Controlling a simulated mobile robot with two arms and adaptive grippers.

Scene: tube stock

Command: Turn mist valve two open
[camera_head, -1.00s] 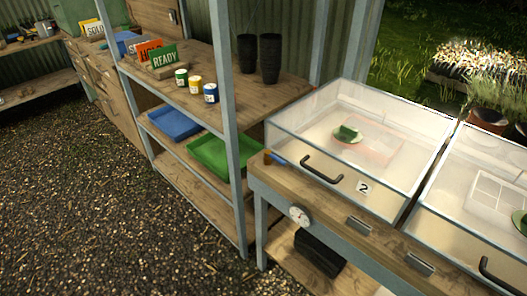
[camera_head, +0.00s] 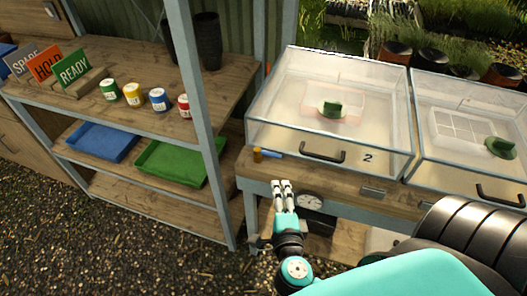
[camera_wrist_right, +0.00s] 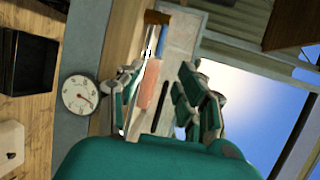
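The mist valve beside case 2 has a brass-brown body (camera_head: 258,155) and a blue lever (camera_head: 273,154). It sits at the front left corner of the case, on the wooden bench edge. In the right wrist view the brown body (camera_wrist_right: 157,18) and blue lever (camera_wrist_right: 162,38) show ahead of the fingers. My right gripper (camera_head: 283,184) is just below and in front of the valve, apart from it. In the wrist view its fingers (camera_wrist_right: 160,88) are spread with nothing clearly held between them. My left gripper is out of view.
The clear propagation case (camera_head: 330,105) with label 2 and a black handle (camera_head: 322,153) stands behind the valve. A round gauge (camera_head: 309,201) is on the bench front, close to my right gripper. A shelf post (camera_head: 200,110) stands to the left.

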